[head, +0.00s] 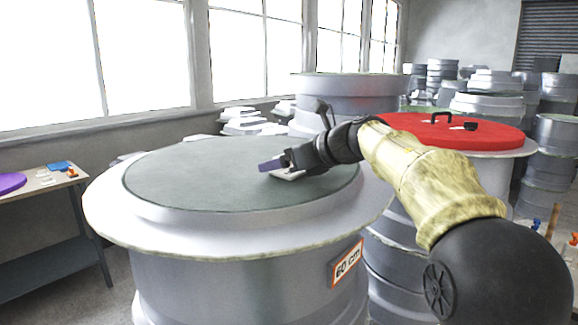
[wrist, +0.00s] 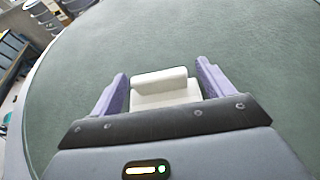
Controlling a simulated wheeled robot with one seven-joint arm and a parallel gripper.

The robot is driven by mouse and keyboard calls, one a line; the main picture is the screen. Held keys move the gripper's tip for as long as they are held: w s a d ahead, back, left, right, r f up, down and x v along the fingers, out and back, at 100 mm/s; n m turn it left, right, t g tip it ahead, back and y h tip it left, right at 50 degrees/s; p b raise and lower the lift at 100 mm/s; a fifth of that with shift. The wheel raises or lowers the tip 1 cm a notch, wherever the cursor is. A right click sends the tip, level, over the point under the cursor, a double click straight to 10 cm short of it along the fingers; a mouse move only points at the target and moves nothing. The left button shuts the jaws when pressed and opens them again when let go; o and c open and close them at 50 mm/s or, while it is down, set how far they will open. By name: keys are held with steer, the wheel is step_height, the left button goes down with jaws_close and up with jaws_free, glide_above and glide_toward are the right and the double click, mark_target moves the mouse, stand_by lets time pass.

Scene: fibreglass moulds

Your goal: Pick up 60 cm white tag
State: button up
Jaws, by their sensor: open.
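The white tag (wrist: 165,89) lies on the grey-green round top of a large mould, between the two purple fingers of my gripper (wrist: 163,88) in the wrist view. The fingers stand apart, with a gap on each side of the tag. In the head view the tag (head: 290,175) shows as a pale piece under my gripper (head: 272,167), partly hidden by it. The mould (head: 235,285) is a grey drum with a wide pale flange. An orange-edged label (head: 346,263) reading "60 cm" is on its side.
A red-topped mould (head: 455,132) with a black handle stands behind my arm at the right. A taller grey mould (head: 350,87) stands behind. A table (head: 40,184) with small items and a purple disc is at the left. The top around my gripper is clear.

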stand_by(0.3)
steer(key=c, duration=1.1)
steer(key=shift+o, duration=0.2)
step_height(320, 180, up, 10)
steer(key=shift+r+p, duration=0.1)
steer(key=shift+p, duration=0.75)
